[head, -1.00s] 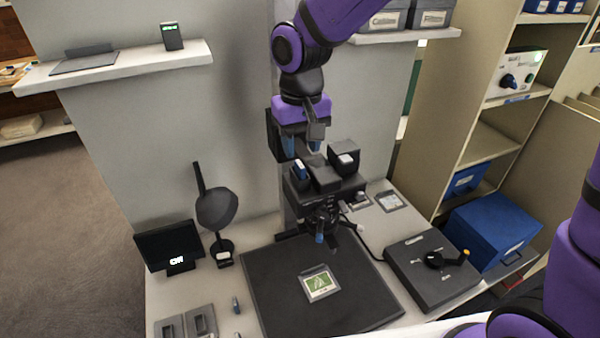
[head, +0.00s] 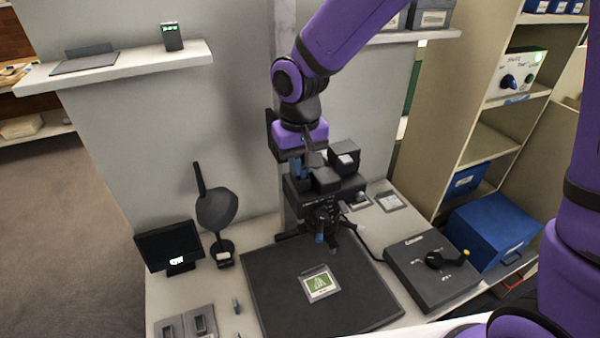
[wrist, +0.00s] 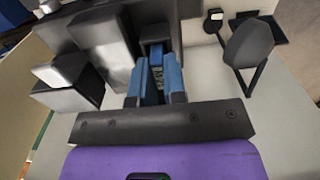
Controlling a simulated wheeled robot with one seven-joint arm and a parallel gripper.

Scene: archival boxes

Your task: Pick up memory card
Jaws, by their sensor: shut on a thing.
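My gripper (head: 301,170) reaches down onto the black copy-stand camera unit (head: 325,182), at its left side. In the head view the card is hidden by the fingers.
Taller dark blocks (wrist: 100,45) of the camera unit stand close to the left of the fingers in the wrist view. A round dark lamp (head: 217,207) and a small monitor (head: 168,246) stand left. A grey control box (head: 432,270) stands right. Room above the baseboard (head: 275,300) is free.

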